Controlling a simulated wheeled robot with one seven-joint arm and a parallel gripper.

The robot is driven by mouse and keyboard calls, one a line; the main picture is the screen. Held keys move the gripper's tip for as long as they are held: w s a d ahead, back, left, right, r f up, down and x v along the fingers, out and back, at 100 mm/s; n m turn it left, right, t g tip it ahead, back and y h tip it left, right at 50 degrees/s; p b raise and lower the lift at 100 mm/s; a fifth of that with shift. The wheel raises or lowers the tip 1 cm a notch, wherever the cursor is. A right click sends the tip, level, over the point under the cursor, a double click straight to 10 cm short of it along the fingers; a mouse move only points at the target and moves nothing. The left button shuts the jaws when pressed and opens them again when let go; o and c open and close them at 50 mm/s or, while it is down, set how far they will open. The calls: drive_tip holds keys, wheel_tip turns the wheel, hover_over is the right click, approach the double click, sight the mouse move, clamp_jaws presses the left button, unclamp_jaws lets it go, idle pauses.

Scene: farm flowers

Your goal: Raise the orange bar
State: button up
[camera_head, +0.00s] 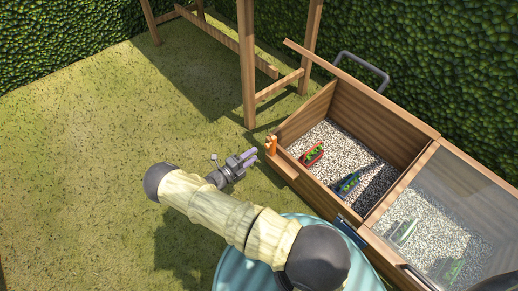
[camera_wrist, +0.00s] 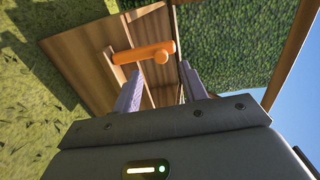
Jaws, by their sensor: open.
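The orange bar (camera_head: 271,145) is a short, bright orange piece at the left front corner of the wooden planter box. In the wrist view the orange bar (camera_wrist: 145,53) lies across the picture just beyond my fingertips, with a rounded knob near its right end. My gripper (camera_head: 249,158) is beside the box corner in the head view, its fingers pointing at the bar. In the wrist view my gripper (camera_wrist: 160,80) is open, with its two purple-grey fingers apart and nothing held between them. Whether a fingertip touches the bar cannot be told.
The wooden planter box (camera_head: 385,125) holds gravel, with a red planter (camera_head: 312,155) and a blue planter (camera_head: 348,185) inside. A glass lid (camera_head: 450,205) covers its right section. A wooden frame (camera_head: 248,65) stands behind. Grass to the left is open. Hedges line the back.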

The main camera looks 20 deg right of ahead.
drive_tip(key=p+v, duration=0.2)
drive_tip(key=v, duration=0.9)
drive_tip(key=shift+a, duration=0.3)
drive_tip(key=shift+r, duration=0.1)
drive_tip(key=s+d+r+n+g+y+p, duration=0.1)
drive_tip(key=s+d+r+n+y+p, duration=0.3)
drive_tip(key=r+n, duration=0.85)
drive_tip(key=s+d+r+n+g+y+p, duration=0.15)
drive_tip(key=s+r+n+y, duration=0.65)
drive_tip(key=r, duration=0.8)
drive_tip(key=s+d+r+n+g+y+p, duration=0.1)
drive_tip(key=s+r+n+y+p, duration=0.3)
drive_tip(key=r+n, duration=0.85)
wheel_tip(320, 180, up, 39)
drive_tip(key=w+m+y+p, duration=0.1)
drive_tip(key=p, duration=3.6)
drive_tip(key=shift+r, duration=0.25)
